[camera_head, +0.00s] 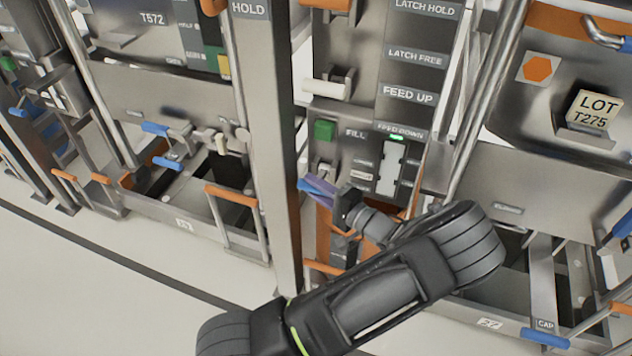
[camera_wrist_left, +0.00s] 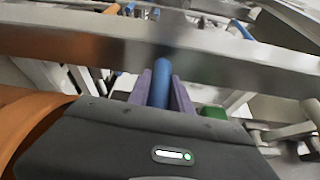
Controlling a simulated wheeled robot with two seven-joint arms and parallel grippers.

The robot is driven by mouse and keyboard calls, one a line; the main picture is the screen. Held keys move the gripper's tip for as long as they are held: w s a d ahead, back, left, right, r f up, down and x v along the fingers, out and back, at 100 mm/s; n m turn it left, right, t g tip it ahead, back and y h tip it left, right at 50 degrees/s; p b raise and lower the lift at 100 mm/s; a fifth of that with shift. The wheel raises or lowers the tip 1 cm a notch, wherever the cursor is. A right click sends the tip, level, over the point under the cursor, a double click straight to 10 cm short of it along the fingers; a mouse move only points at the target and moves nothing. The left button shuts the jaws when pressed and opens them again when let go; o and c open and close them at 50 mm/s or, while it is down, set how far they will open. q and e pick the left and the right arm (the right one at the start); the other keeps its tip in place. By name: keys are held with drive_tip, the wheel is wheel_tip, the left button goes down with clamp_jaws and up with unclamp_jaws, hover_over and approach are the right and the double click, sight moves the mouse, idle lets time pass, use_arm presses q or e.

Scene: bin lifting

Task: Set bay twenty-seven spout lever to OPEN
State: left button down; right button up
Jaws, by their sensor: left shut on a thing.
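My left gripper (camera_head: 312,190) reaches in from the lower left, in front of the metal control panel (camera_head: 335,125). Its purple fingers are shut on a blue lever handle (camera_head: 303,186). In the left wrist view the blue handle (camera_wrist_left: 161,84) stands between the two fingers (camera_wrist_left: 162,92). The rest of the lever is hidden by the gripper and wrist, and I cannot read an OPEN mark near it. A floor plate that seems to read 27 (camera_head: 488,322) is at the lower right of the panel. My right gripper is not in view.
A green button (camera_head: 324,130) and a white handle (camera_head: 326,88) are above the gripper. A steel post (camera_head: 272,130) stands close to its left. A LOT T275 tag (camera_head: 593,112) is at the right. Orange rails line the lower bays. The floor at the lower left is clear.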

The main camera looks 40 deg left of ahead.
use_arm(q)
drive_tip(key=shift+w+a+r+m+h+p, duration=0.1)
drive_tip(key=shift+w+r+m+h+p, duration=0.1)
drive_tip(key=shift+r+m+p, duration=0.25)
drive_tip(key=shift+w+r+m+h+p, duration=0.1)
drive_tip(key=shift+r+m+h+p, duration=0.1)
drive_tip(key=shift+r+m+p, duration=0.25)
drive_tip(key=shift+w+r, duration=0.15)
drive_tip(key=shift+r, duration=0.1)
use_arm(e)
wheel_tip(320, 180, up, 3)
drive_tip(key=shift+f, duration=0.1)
use_arm(q)
drive_tip(key=shift+w+r, duration=0.1)
drive_tip(key=shift+r, duration=0.05)
drive_tip(key=c, duration=1.2)
unclamp_jaws()
drive_tip(key=shift+o, duration=0.2)
drive_tip(key=d, duration=0.7)
drive_tip(key=shift+s+d+r, duration=0.2)
drive_tip(key=shift+d+r, duration=0.15)
drive_tip(key=shift+d, duration=0.1)
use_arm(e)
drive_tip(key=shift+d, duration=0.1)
